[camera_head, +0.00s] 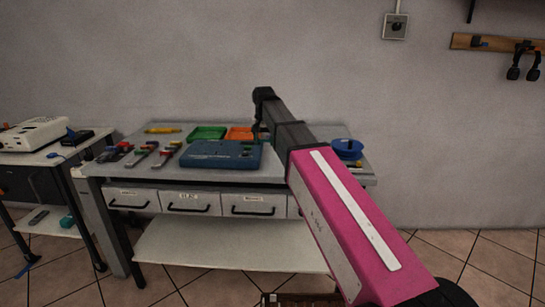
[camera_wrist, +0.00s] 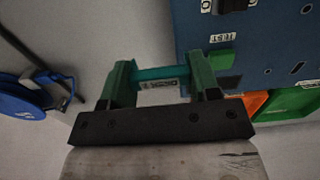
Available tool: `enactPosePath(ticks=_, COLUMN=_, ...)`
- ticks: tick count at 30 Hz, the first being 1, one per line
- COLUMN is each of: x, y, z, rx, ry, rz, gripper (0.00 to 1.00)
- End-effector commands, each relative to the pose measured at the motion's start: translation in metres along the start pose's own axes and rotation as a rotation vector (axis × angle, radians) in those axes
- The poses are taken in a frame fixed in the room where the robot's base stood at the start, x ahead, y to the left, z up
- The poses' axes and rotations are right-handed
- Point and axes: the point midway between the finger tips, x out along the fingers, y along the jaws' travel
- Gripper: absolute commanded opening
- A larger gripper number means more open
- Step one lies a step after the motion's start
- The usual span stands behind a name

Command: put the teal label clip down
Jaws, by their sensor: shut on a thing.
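The teal label clip (camera_wrist: 160,73) shows in the wrist view as a narrow teal bar with a pale printed label. It spans between the two green fingers of my gripper (camera_wrist: 158,80), which is shut on it. The blue box with switches lies just right of the right finger in that view. In the head view my arm reaches over the workbench (camera_head: 300,165). My gripper hangs near the right end of the blue box (camera_head: 220,155). The clip is too small to make out there.
A blue spool (camera_head: 346,148) sits at the bench's right; it also shows in the wrist view (camera_wrist: 25,95). A green tray (camera_head: 206,132) and an orange tray (camera_head: 240,133) stand behind the box. Several tools (camera_head: 145,152) lie left. A side table (camera_head: 45,155) stands far left.

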Motion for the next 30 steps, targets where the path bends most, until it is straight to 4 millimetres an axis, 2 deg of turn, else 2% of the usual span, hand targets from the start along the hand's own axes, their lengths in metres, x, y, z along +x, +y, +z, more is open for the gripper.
enactPosePath(ticks=1, x=0.007, y=0.013, z=0.005, rx=0.003, ry=-0.001, rz=0.000, gripper=0.32)
enactPosePath(ticks=3, x=0.015, y=0.025, z=0.006, rx=0.002, ry=0.000, rz=0.000, gripper=0.32)
enactPosePath(ticks=9, x=0.030, y=0.050, z=0.009, rx=0.000, ry=0.000, rz=0.000, gripper=0.32)
enactPosePath(ticks=16, x=0.040, y=0.054, z=0.009, rx=0.000, ry=0.000, rz=0.000, gripper=0.32)
enactPosePath(ticks=24, x=0.072, y=0.054, z=0.009, rx=0.000, ry=0.000, rz=0.000, gripper=0.32)
enactPosePath(ticks=30, x=0.073, y=0.054, z=0.009, rx=0.000, ry=0.001, rz=0.000, gripper=0.32)
